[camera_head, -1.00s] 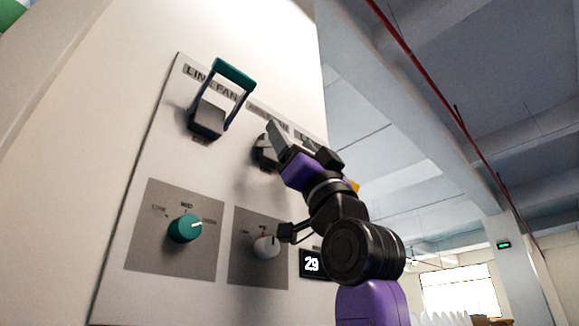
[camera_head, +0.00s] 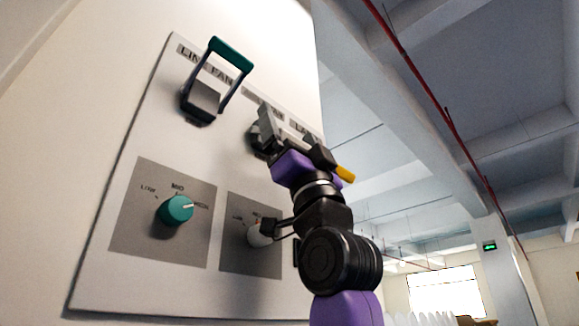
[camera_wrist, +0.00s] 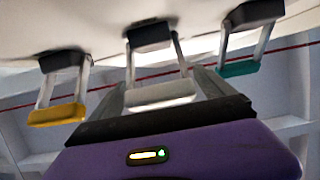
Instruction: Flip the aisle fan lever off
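The aisle fan lever is the middle of three levers, with a dark base and a pale grey handle (camera_wrist: 160,95) in the wrist view. My gripper (camera_wrist: 162,88) is open, with one grey finger on each side of this handle. I cannot tell whether the fingers touch it. In the head view my gripper (camera_head: 296,142) is in front of the middle lever and hides most of it. The aisle fan label is partly covered.
The line fan lever with a teal handle (camera_head: 231,53) is to the left. A yellow-handled lever (camera_head: 345,173) is close on the right. Below are a teal dial (camera_head: 175,209) and a white dial (camera_head: 260,233), the latter partly behind my arm. Right of the panel is open.

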